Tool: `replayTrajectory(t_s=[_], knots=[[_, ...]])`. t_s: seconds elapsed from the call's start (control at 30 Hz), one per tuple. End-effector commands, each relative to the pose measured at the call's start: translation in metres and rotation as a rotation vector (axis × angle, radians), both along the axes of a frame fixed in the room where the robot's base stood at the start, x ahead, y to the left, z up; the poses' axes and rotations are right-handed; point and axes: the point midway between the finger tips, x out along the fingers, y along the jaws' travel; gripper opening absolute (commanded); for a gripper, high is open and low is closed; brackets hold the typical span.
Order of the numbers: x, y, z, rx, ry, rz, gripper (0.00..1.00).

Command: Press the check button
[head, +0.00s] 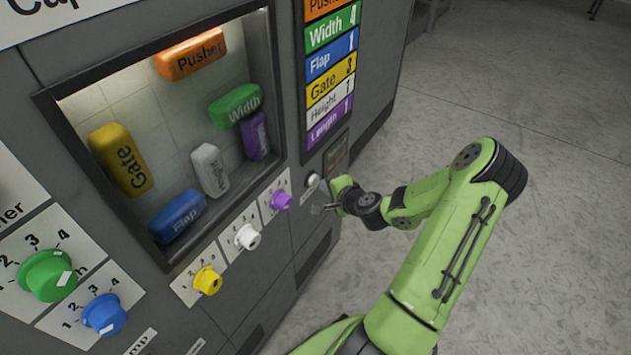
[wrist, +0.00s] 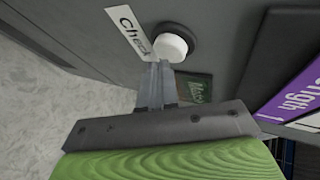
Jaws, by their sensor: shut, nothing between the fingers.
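The check button (wrist: 170,46) is a round white cap in a dark ring, beside a white label reading "Check" (wrist: 128,33) in the wrist view. In the head view the button (head: 312,180) sits on the machine's front panel, right of the purple knob. My gripper (wrist: 160,66) is shut and empty, its fingertips right at the lower edge of the button in the wrist view. I cannot tell whether they touch it. In the head view my gripper (head: 318,209) is just below and right of the button, in front of the panel.
A purple knob (head: 281,200), white knob (head: 247,237), yellow knob (head: 207,281), blue knob (head: 104,314) and green knob (head: 48,275) line the panel. A window (head: 170,120) above shows several labelled coloured blocks. A small screen (head: 336,153) is above the button. Open floor (head: 520,75) lies right.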

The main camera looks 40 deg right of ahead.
Motion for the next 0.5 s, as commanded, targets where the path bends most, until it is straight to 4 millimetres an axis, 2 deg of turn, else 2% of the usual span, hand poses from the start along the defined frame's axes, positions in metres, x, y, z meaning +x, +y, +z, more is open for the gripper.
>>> replayTrajectory(t_s=[0.5], knots=[[0.0046,0.0013,0.0001,0.000,0.000,-0.001,0.00]])
